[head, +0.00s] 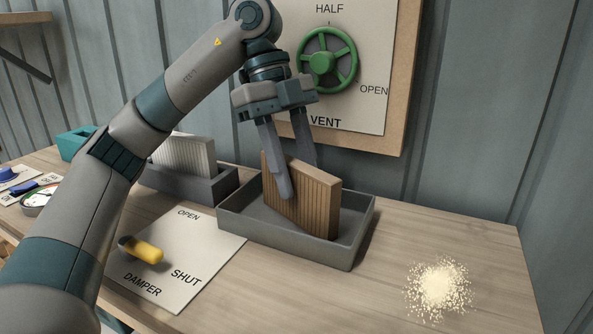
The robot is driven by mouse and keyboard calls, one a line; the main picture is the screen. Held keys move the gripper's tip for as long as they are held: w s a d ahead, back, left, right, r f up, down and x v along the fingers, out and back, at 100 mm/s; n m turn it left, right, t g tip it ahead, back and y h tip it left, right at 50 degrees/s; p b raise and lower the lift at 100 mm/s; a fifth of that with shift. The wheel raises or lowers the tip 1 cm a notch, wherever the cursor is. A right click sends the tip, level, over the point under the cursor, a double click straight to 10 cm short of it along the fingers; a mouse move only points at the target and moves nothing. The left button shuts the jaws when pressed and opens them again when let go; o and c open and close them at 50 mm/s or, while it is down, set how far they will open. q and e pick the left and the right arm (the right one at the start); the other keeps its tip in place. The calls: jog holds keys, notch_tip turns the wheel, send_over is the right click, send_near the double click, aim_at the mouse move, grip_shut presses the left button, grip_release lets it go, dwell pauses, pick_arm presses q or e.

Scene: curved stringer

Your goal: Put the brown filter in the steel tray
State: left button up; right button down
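The brown filter (318,205) is a pleated block that stands upright inside the grey steel tray (300,247) in the middle of the bench. Its lower edge is partly hidden by the tray's front wall. My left gripper (297,180) reaches down from above and straddles the filter, one finger in front of its pleated face and the other behind it. The rear fingertip is hidden behind the filter. I cannot tell whether the fingers press on it or stand slightly apart. My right gripper is not in view.
A darker tray (205,190) with a white filter (185,155) stands to the left, partly behind my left arm. A damper plate (190,262) with a yellow handle (147,252) lies in front. A green vent wheel (327,57) is on the back board. Pale grains (439,288) lie at right.

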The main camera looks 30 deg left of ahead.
pick_arm(q)
jog(key=p+v, duration=0.8)
jog(key=v, duration=0.2)
jog(key=shift+d+r+p, duration=0.1)
jog(key=shift+r+p, duration=0.1)
jog(key=shift+p, duration=0.1)
jog(key=shift+p+v, duration=0.85)
jog(key=shift+v, duration=0.05)
jog(key=shift+f, duration=0.2)
